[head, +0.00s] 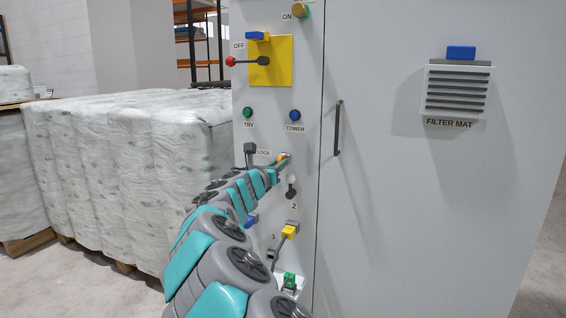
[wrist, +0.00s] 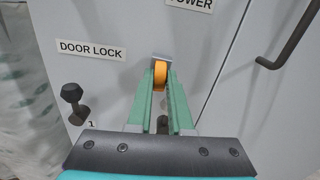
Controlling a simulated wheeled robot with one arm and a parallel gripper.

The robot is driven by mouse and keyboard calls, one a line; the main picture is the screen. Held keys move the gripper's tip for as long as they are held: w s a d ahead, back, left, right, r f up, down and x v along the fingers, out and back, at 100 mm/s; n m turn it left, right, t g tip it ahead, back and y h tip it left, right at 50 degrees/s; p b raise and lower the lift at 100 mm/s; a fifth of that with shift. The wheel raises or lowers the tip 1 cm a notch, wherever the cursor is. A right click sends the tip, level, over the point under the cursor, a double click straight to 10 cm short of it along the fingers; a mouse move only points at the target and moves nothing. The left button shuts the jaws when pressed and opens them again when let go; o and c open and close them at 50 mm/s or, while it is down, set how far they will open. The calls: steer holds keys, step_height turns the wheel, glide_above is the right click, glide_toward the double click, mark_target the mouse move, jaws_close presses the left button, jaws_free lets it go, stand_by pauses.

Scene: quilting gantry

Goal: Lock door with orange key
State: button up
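The orange key (wrist: 160,76) is between the tips of my gripper's green fingers (wrist: 161,88), which appear closed on its sides. A small grey metal piece shows just beyond the key, against the cabinet face; whether the key is inside a lock is hidden. The DOOR LOCK label (wrist: 92,50) is to the left of the key. In the head view my gripper (head: 284,162) is at the cabinet's left panel, with a bit of orange (head: 282,157) at its tip. The cabinet door (head: 420,200) is flush with the panel, its dark handle (head: 337,128) right of my gripper.
A black knob (wrist: 74,100) marked 1 sticks out left of my fingers. Below my gripper are a black knob (head: 291,188), a yellow key piece (head: 291,230) and a green one (head: 290,281). A yellow plate with a red-tipped lever (head: 250,61) is above. Wrapped pallets (head: 130,150) stand left.

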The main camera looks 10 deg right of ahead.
steer(key=o, duration=0.5)
steer(key=shift+c, duration=0.2)
